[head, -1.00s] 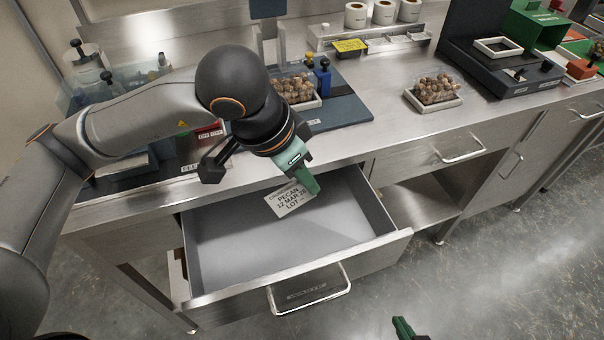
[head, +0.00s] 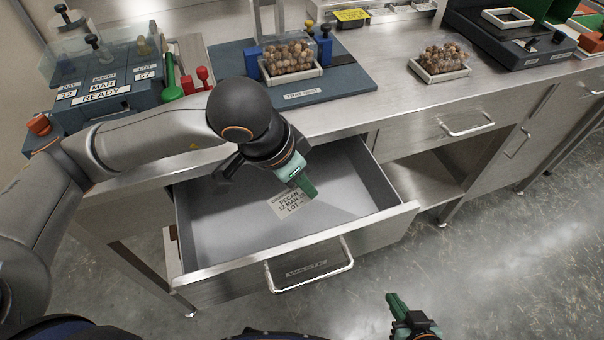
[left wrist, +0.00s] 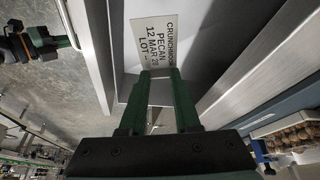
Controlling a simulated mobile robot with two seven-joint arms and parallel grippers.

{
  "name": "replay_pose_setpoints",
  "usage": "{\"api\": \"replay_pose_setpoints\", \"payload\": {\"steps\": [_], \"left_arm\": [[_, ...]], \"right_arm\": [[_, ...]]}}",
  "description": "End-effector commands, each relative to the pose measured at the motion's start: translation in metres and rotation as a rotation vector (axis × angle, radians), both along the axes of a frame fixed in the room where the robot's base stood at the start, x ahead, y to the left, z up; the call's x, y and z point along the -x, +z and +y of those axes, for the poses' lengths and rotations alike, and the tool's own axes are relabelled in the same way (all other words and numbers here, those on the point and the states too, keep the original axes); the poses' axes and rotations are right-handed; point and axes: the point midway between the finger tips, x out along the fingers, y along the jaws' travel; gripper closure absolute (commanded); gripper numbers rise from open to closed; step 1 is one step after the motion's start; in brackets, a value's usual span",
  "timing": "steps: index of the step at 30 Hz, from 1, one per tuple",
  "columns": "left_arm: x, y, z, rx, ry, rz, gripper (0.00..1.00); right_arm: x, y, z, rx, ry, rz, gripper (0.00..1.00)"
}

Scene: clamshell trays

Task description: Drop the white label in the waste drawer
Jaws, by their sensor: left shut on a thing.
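The white label (head: 287,206), printed with PECAN, a date and LOT, hangs from the fingertips of my left gripper (head: 307,188). The waste drawer (head: 225,279) is pulled open, and the label is over its grey interior. In the left wrist view, the green fingers (left wrist: 160,74) are shut on the edge of the label (left wrist: 166,40), with the drawer's pale inside behind it. I cannot tell the exact height above the drawer floor. My right gripper (head: 397,306) is low in front of the drawer, away from it; its jaw opening is unclear.
The drawer's handle (head: 310,270) faces the front. On the counter above are a date stamper (head: 105,90), a blue tray nest (head: 345,90) with a filled clamshell (head: 290,58), and another filled clamshell (head: 445,60). An open shelf (head: 415,180) lies right of the drawer.

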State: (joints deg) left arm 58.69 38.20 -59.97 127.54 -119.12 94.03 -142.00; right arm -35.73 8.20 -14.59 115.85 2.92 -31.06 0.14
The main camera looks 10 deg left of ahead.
Motion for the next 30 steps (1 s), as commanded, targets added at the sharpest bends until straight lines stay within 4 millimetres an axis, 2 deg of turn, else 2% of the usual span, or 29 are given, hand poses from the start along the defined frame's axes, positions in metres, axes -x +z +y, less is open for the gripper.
{"api": "replay_pose_setpoints", "payload": {"steps": [8,9,18,26,30], "left_arm": [[0.000,-0.001,0.000,0.000,0.000,0.000,1.00],[0.000,-0.001,0.000,0.000,0.000,0.000,0.67],[0.000,-0.001,0.000,-0.001,0.000,-0.001,0.35],[0.000,0.001,0.000,0.000,0.000,-0.001,0.35],[-0.001,0.011,0.000,0.000,0.001,-0.003,0.35]], "right_arm": [[0.006,-0.002,-0.001,0.001,-0.002,0.009,1.00],[0.006,-0.002,-0.001,0.001,-0.002,0.010,1.00],[0.006,-0.003,-0.002,0.002,-0.003,0.010,1.00],[0.005,-0.003,-0.002,0.004,-0.003,0.011,1.00],[0.004,0.002,-0.002,0.004,-0.002,0.009,1.00]]}}
